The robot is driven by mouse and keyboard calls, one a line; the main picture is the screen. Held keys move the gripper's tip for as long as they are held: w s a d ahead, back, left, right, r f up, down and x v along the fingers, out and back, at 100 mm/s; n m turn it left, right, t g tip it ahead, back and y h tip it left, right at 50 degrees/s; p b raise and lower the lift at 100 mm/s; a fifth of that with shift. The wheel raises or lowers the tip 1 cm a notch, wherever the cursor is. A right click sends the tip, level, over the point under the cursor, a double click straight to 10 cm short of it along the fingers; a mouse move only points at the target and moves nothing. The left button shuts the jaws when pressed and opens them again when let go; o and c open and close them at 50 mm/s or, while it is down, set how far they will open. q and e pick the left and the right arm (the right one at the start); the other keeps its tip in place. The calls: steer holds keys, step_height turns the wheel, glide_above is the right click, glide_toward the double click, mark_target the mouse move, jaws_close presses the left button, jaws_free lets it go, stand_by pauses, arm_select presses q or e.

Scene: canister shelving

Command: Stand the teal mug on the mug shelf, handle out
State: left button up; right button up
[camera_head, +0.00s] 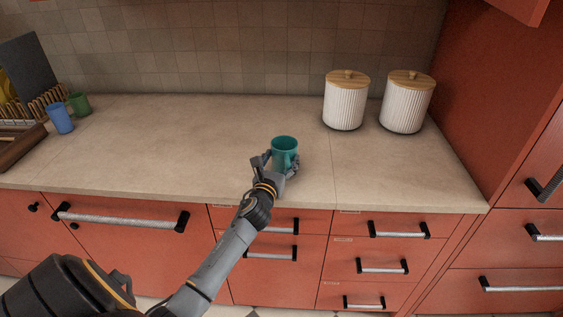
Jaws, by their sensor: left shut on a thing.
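The teal mug (285,150) is upright at the middle of the counter, near its front edge. My left gripper (275,168) is shut on it from the front, with fingers at the mug's sides. The mug's handle shows on the front right side, close to the fingers. I cannot tell whether the mug's base touches the counter. The mug shelf is not clearly in view. My right gripper is not in view.
Two white ribbed canisters with wooden lids, a left one (346,101) and a right one (406,103), stand at the back right. A blue mug (61,119) and a green mug (79,104) stand at the left by a wooden rack (40,108). The counter (190,140) between is clear.

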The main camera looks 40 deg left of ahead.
arm_select(q)
steer(key=s+d+r, duration=0.8)
steer(key=s+r, duration=0.4)
steer(key=s+d+f+m+h, duration=0.1)
steer(key=s+d+f+h, duration=0.1)
steer(key=s+d, duration=0.5)
steer(key=s+d+f+m+h, duration=0.2)
steer(key=s+d+f+h, duration=0.1)
steer(key=s+d+f, duration=0.2)
steer(key=shift+s+d+f+m+t+h, duration=0.15)
steer(key=shift+s+d+m+t+h, duration=0.2)
steer(key=shift+s+d, duration=0.75)
steer(key=shift+w, duration=0.25)
